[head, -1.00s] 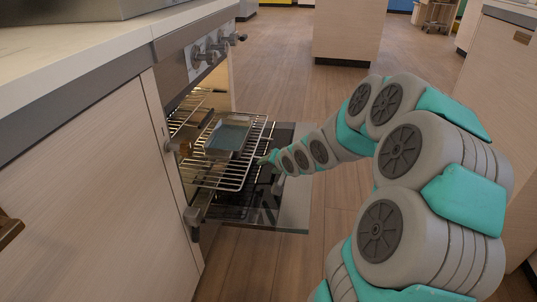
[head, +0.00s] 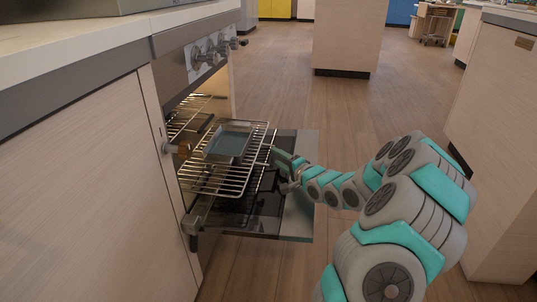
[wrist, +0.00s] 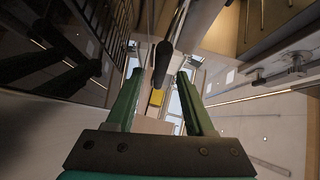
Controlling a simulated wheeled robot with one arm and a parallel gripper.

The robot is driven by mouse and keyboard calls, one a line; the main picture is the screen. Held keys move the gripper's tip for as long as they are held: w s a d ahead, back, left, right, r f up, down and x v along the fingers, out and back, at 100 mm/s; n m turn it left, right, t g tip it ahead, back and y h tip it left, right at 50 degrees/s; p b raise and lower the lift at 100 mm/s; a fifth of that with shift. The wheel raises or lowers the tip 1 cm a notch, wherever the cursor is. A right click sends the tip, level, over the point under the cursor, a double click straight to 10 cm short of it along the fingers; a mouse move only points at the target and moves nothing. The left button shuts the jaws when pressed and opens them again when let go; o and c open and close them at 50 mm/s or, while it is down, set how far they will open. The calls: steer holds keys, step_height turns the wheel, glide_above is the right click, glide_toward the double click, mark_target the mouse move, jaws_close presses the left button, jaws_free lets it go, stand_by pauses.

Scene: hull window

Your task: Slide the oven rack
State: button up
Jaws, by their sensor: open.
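The oven rack (head: 207,179) is a wire grid that sticks out of the open oven over the lowered door. A grey metal tray (head: 228,141) lies on it. My gripper (head: 276,157) is just off the rack's outer edge, above the oven door (head: 298,215). In the wrist view my gripper (wrist: 160,78) shows two green fingers standing apart. A dark rounded bar (wrist: 162,62) appears between them. I cannot tell what the bar belongs to, or whether a finger touches the rack.
The counter and cabinet (head: 90,170) stand at the left, beside the oven knobs (head: 210,52). Another cabinet (head: 500,150) bounds the right side. An island (head: 345,40) stands farther back. The wooden floor (head: 350,105) between them is clear.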

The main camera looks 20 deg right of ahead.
steer(key=x, duration=0.4)
steer(key=shift+w+a+f+b, duration=0.15)
steer(key=shift+w+f+b, duration=0.05)
steer(key=shift+w+b, duration=0.15)
steer(key=shift+w, duration=0.6)
jaws_close()
stand_by(0.8)
